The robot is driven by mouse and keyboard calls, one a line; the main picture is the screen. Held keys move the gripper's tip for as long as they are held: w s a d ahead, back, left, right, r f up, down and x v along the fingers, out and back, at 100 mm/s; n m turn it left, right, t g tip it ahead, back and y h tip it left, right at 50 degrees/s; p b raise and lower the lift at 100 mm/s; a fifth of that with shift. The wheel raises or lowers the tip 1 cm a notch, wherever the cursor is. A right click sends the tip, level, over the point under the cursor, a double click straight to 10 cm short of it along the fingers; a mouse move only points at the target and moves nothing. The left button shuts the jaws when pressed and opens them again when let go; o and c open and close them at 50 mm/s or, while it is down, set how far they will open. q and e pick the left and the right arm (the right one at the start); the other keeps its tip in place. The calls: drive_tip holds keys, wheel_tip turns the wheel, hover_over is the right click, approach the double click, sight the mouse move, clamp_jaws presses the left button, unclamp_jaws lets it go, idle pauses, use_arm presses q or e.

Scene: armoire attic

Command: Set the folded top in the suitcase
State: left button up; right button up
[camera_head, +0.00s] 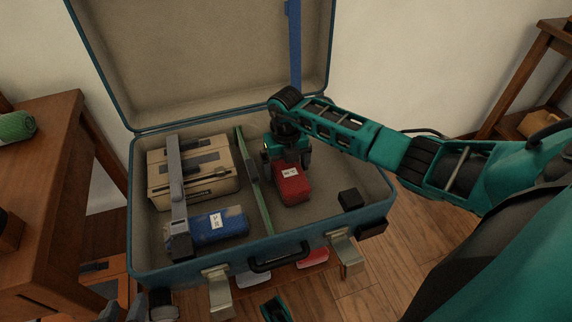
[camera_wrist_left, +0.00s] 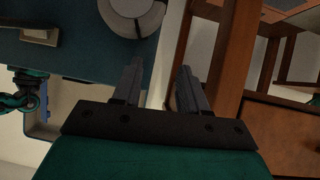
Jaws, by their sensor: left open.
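The open teal suitcase (camera_head: 320,232) lies with its lid raised at the back. A folded red bundle with a white label (camera_head: 291,186) sits in its right half, and a folded blue bundle with a similar label (camera_head: 220,226) sits in its left half. I cannot tell which is the task's top. My right gripper (camera_head: 288,157) points down at the red bundle's far end; its grip is unclear. My left gripper (camera_wrist_left: 160,85) is open and empty in the left wrist view, outside the suitcase. Only dark parts near the head view's bottom left may belong to it.
A beige case (camera_head: 194,172) is in the suitcase's left half, crossed by a grey strap (camera_head: 176,185). A green divider (camera_head: 254,180) separates the halves. A small black box (camera_head: 351,199) sits at the right. A wooden table (camera_head: 50,170) stands close on the left.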

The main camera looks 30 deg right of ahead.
drive_tip(key=shift+r, duration=0.1)
drive_tip(key=shift+r, duration=0.25)
use_arm(q)
drive_tip(key=p, duration=0.2)
drive_tip(key=a+r+p, duration=0.1)
drive_tip(key=p, duration=0.1)
drive_tip(key=shift+s+a+r+y, duration=0.15)
drive_tip(key=shift+s+r+y, duration=0.1)
drive_tip(key=shift+r+y, duration=0.05)
use_arm(e)
wheel_tip(320, 180, up, 12)
drive_tip(key=shift+f, duration=0.15)
